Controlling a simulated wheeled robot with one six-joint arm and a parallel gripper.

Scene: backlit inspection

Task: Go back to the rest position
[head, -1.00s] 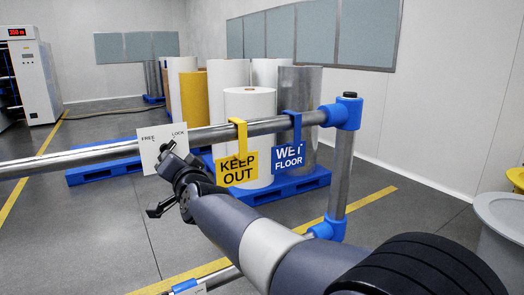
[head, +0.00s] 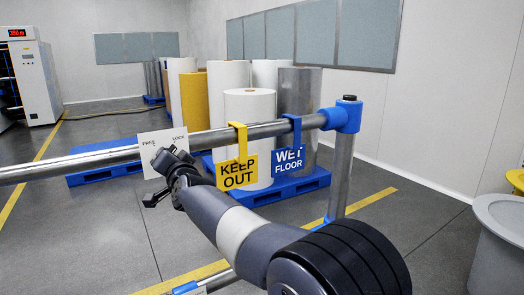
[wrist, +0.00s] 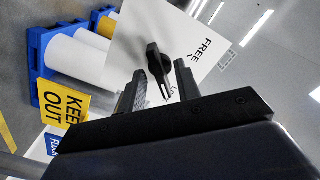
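My gripper (head: 167,162) is in front of the white plate (head: 149,142) marked FREE and LOCK, which is by the horizontal rail. In the wrist view, my gripper (wrist: 161,70) has its two black fingers apart. A black knob (wrist: 155,64) on the plate (wrist: 130,35) shows between and beyond them, and nothing appears gripped. The knob's pointer is toward the partly hidden LOCK lettering, away from FREE. In the head view my gripper hides the knob.
The metal rail (head: 75,161) crosses in front of me to a blue-jointed post (head: 341,172). A yellow KEEP OUT sign (head: 237,172) and a blue WET FLOOR sign (head: 289,160) hang from it. Rolls stand on blue pallets (head: 292,184) behind. A grey bin (head: 498,245) is at right.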

